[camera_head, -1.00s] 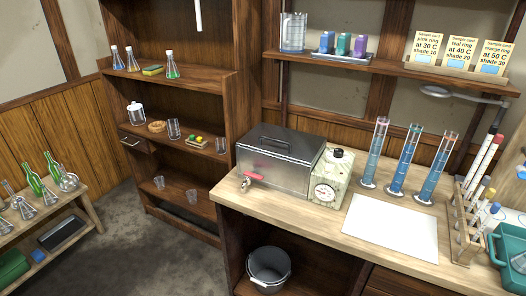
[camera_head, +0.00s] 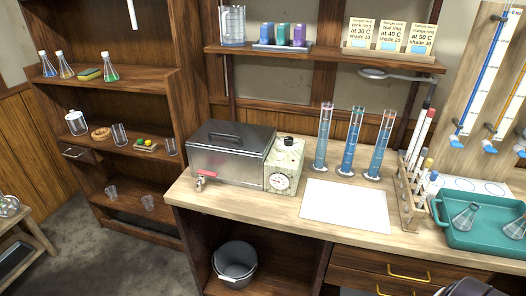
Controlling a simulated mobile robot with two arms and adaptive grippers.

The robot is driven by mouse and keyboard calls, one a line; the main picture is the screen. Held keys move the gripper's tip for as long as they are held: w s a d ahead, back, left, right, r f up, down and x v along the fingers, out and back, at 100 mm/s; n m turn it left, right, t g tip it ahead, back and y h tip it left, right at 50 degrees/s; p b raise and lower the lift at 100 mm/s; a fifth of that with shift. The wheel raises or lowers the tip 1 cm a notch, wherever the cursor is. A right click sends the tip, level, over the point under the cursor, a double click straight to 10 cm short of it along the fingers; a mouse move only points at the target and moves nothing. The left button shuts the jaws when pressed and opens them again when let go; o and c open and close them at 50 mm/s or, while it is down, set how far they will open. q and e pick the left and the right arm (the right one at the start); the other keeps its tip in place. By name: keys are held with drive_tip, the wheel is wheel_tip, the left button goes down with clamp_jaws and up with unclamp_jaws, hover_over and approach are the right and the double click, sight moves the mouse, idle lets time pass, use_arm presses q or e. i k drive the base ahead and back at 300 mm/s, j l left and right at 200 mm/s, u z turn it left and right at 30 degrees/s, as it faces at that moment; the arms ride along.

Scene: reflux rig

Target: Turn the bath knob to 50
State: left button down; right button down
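The bath is a metal box with a lid and handle (camera_head: 230,155) on the wooden bench. A red-handled tap (camera_head: 205,176) sticks out low on its front left. A speckled pale control unit (camera_head: 287,158) stands against its right side. The unit has a round white dial (camera_head: 280,183) on its front and a small black knob-like cap (camera_head: 288,141) on top. The dial's marks and pointer are too small to read.
Three tall blue-filled cylinders (camera_head: 352,145) stand right of the unit, behind a white sheet (camera_head: 345,205). A test tube rack (camera_head: 412,195) and a teal tray with flasks (camera_head: 480,235) are farther right. A bucket (camera_head: 234,262) sits below. The bench front before the unit is clear.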

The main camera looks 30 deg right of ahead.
sight(288, 140)
drive_tip(key=l+z, duration=0.1)
drive_tip(key=z, duration=1.25)
drive_tip(key=i+j, duration=0.05)
